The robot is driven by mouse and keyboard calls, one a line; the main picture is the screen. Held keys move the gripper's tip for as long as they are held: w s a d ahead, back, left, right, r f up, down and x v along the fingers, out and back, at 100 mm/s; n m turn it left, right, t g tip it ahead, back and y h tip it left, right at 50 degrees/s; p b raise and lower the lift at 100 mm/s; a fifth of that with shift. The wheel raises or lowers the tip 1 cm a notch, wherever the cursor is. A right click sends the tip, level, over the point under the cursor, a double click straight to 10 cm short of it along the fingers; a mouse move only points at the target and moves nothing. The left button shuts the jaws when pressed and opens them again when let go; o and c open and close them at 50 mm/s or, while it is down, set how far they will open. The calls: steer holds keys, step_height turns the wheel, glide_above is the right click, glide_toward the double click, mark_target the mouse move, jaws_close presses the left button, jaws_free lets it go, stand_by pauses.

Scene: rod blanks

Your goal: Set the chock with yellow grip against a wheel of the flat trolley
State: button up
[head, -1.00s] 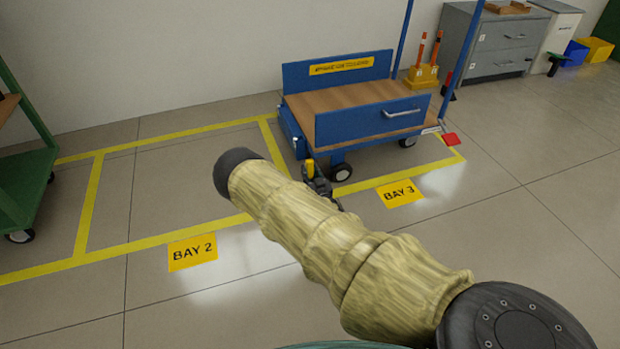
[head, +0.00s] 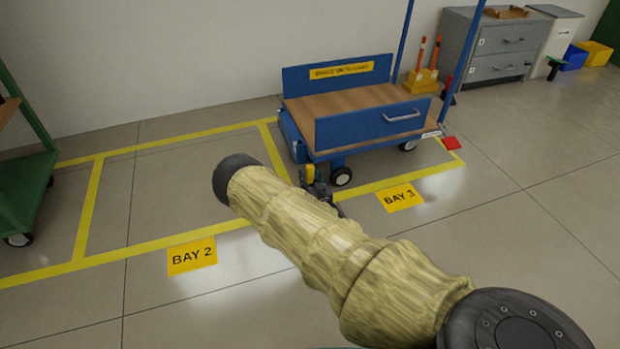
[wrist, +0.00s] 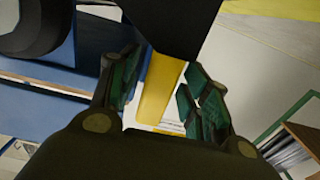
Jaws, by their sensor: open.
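The blue flat trolley (head: 345,135) with a wooden deck stands in the bay marked BAY 3. Its near front wheel (head: 341,176) rests on the floor. My gripper (head: 318,188) is low beside this wheel, on its left, mostly behind my forearm. The chock's yellow grip (head: 310,172) shows there. In the wrist view the yellow grip (wrist: 158,88) lies between the open green-padded fingers, with gaps beside it. A dark shape above it may be the chock's body. A black tyre fills the upper left corner there. Contact between chock and wheel cannot be made out.
A yellow stand with orange-red posts (head: 421,80) and a grey cabinet (head: 500,50) stand behind. A green rack (head: 25,180) is at left. The BAY 2 floor area is clear.

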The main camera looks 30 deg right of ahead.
steer(key=p+v, duration=0.5)
steer(key=v, duration=0.5)
steer(key=shift+s+r, duration=0.1)
steer(key=shift+s, duration=0.25)
steer(key=shift+s+a, duration=0.15)
steer(key=shift+s, duration=0.45)
steer(key=shift+s, duration=0.1)
